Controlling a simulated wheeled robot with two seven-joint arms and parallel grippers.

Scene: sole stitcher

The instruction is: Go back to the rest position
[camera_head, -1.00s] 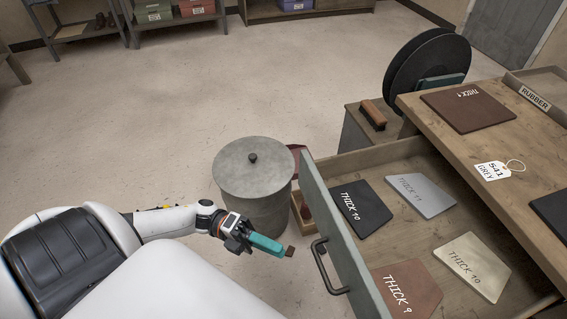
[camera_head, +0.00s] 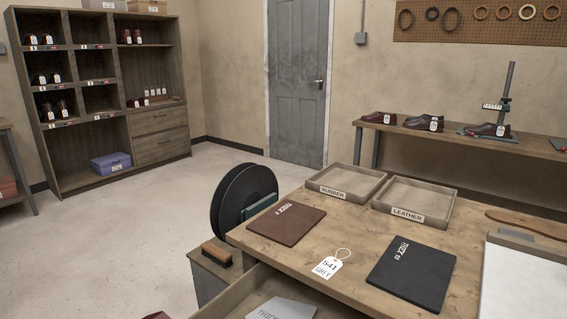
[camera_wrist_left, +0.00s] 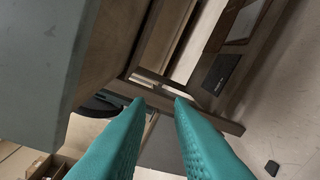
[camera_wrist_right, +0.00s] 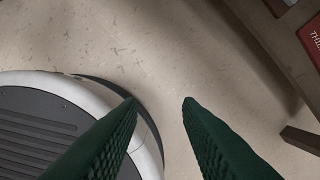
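My left gripper (camera_wrist_left: 158,112) shows in the left wrist view with its two teal fingers apart and nothing between them. It hangs beside grey and wooden furniture surfaces. My right gripper (camera_wrist_right: 160,110) shows in the right wrist view with its dark green fingers apart and empty, above the pale floor. My own round base is at the left of that view. Neither gripper is in the head view.
The wooden workbench (camera_head: 300,262) holds a brown sheet (camera_head: 286,223), a black sheet (camera_head: 411,274), a 541 GREY tag (camera_head: 327,267), a RUBBER tray (camera_head: 340,190) and a LEATHER tray (camera_head: 407,215). An open drawer with a grey sheet (camera_head: 282,309) is below. Floor at left is clear.

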